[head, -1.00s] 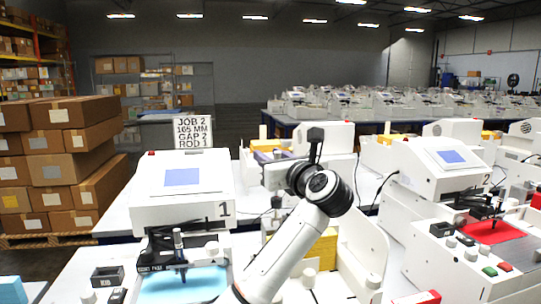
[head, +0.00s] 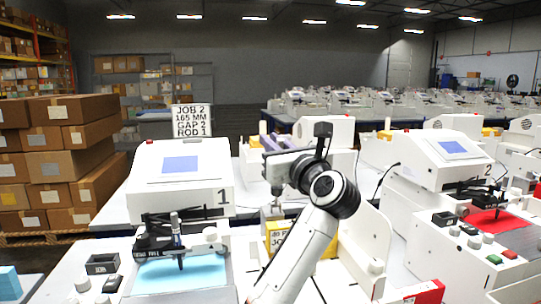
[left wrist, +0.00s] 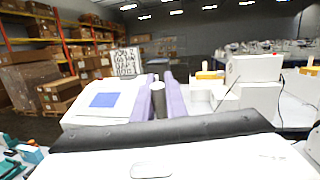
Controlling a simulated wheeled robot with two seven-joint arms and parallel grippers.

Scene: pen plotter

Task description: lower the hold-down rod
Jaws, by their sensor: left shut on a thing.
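My left gripper (head: 268,145) has two purple fingers, also seen in the left wrist view (left wrist: 159,105). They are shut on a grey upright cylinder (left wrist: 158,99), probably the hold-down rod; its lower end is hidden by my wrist. In the head view the gripper is above and behind a yellow labelled block (head: 276,235), beside the white plotter marked 1 (head: 182,195). That plotter has a dark pen carriage (head: 178,236) over a light-blue sheet (head: 182,271). My right gripper does not show.
A sign (head: 192,121) reads JOB 2, 165 MM, GAP 2, ROD 1. Plotter 2 (head: 440,165) with a red sheet (head: 492,222) stands at the right. A white curved side plate (head: 368,240) is right of my arm. Stacked cartons (head: 68,165) stand at the left.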

